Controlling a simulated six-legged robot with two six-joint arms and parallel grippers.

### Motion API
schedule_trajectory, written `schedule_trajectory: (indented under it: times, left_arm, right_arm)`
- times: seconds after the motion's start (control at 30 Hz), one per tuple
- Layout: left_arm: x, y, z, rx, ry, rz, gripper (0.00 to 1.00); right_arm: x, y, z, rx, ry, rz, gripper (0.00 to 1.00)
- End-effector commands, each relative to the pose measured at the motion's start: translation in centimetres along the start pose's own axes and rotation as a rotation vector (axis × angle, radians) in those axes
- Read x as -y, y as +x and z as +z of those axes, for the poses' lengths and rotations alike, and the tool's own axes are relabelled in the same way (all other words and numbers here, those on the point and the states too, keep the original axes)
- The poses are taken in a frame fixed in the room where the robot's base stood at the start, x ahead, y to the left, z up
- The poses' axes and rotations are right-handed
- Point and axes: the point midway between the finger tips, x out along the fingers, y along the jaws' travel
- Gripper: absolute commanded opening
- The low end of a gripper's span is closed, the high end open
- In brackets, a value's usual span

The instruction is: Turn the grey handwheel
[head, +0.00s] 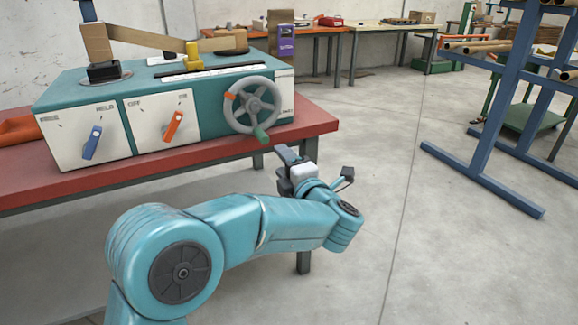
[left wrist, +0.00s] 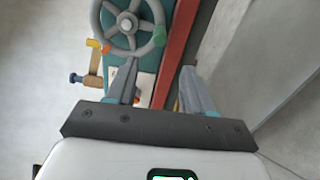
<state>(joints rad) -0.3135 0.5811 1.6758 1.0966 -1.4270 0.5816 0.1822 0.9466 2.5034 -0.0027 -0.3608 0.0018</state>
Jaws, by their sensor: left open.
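The grey handwheel (head: 254,104) is on the right end of the front of the teal machine (head: 67,93). It has spokes, a green handle (head: 261,135) at the bottom of its rim and an orange mark at its upper left. My left gripper (head: 291,157) is open and empty, in front of and slightly below right of the wheel, apart from it. In the left wrist view the wheel (left wrist: 128,23) is beyond the fingers (left wrist: 158,68), at the upper left. The green handle (left wrist: 159,37) lies ahead of the gap between them. My right gripper is not in view.
The machine stands on a red table (head: 322,122). A blue lever (head: 92,142) and an orange lever (head: 173,125) are left of the wheel. A blue rack (head: 482,177) stands at right. The floor between table and rack is clear.

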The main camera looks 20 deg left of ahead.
Motion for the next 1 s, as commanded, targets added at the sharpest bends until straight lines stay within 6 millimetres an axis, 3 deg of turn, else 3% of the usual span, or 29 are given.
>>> schedule_trajectory:
  times: [0.2,0.63,1.0]
  left_arm:
    - [0.0,-2.2,0.1,0.001,0.000,-0.001,0.52]
    - [0.0,-2.3,0.0,-0.001,0.034,0.000,0.52]
    - [0.5,-2.5,-0.9,-0.036,0.436,0.010,0.52]
  right_arm:
    - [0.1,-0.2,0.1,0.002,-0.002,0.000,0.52]
    - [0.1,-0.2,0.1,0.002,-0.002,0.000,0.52]
    - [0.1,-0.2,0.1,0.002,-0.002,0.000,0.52]
